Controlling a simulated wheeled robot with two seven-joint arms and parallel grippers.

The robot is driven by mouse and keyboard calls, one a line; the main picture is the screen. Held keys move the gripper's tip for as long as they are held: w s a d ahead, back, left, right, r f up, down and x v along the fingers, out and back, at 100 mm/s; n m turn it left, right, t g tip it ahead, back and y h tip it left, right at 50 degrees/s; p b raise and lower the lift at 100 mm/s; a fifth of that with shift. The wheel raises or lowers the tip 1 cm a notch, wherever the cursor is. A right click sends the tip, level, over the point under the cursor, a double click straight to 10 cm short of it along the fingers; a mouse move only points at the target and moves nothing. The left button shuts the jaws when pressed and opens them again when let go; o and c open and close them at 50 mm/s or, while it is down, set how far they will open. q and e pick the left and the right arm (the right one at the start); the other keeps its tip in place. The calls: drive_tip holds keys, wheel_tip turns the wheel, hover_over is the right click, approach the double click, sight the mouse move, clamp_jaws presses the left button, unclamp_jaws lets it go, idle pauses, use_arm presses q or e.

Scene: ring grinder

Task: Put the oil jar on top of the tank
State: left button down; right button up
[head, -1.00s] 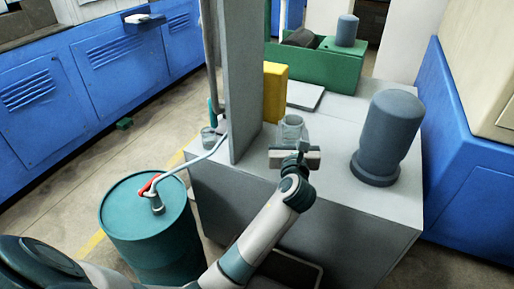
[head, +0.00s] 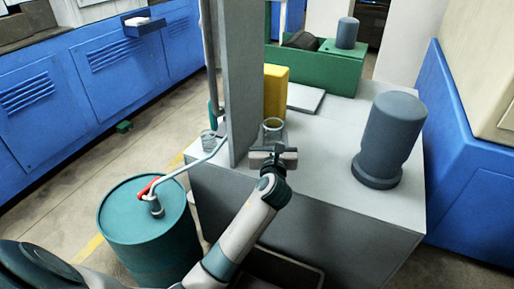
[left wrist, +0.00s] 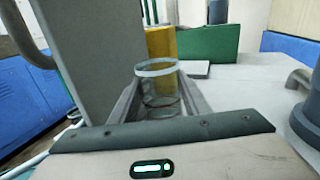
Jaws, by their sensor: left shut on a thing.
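The oil jar (head: 273,130) is a clear glass jar with a round open rim, upright over the grey machine top. My left gripper (head: 272,150) is shut on it. In the left wrist view the jar (left wrist: 157,73) stands between the two fingers, its rim above them. I cannot tell whether its base touches the surface. The large grey box (head: 325,200) with a flat top lies beneath. A teal drum (head: 150,225) with a red-handled pump stands to the left. I cannot tell which is the tank. My right gripper is not in view.
A tall grey panel (head: 240,80) rises just left of the jar, with a yellow block (head: 275,90) behind. A dark grey motor (head: 390,135) stands on the right. Another glass vessel (head: 208,141) is left of the panel. The top between jar and motor is clear.

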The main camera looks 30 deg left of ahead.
use_arm(q)
drive_tip(key=a+f, duration=0.3)
drive_tip(key=a, duration=0.3)
drive_tip(key=shift+f+b, duration=0.25)
drive_tip(key=shift+b, duration=0.05)
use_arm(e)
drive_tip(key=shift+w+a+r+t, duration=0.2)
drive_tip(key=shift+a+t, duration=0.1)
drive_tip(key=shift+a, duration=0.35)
use_arm(q)
drive_tip(key=shift+d, duration=0.1)
